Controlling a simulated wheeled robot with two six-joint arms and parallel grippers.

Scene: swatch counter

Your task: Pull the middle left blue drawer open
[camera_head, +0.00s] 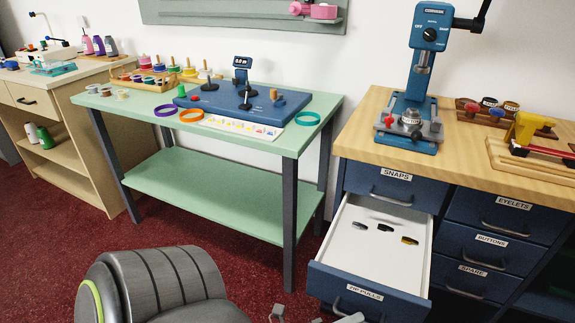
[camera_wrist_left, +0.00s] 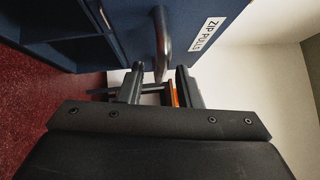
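The middle left blue drawer (camera_head: 372,292), labelled ZIP PULLS, stands well out of the cabinet below the SNAPS drawer. Its white inside shows, with small grey, black and yellow pieces (camera_head: 384,228) on its floor. Its metal bar handle (camera_head: 358,308) is on the front, near the picture's bottom edge. In the left wrist view, my left gripper (camera_wrist_left: 160,90) has its two fingers apart, and the handle (camera_wrist_left: 163,45) runs down to the gap between them. I cannot tell whether a finger touches it. My right gripper is not in view.
The SNAPS drawer (camera_head: 393,184) above and the EYELETS (camera_head: 508,214), BUTTONS (camera_head: 488,247) and SPARE (camera_head: 470,277) drawers at right are closed. A blue press (camera_head: 410,126) stands on the wooden top. A green table (camera_head: 225,185) is at left; red carpet (camera_head: 225,258) lies between.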

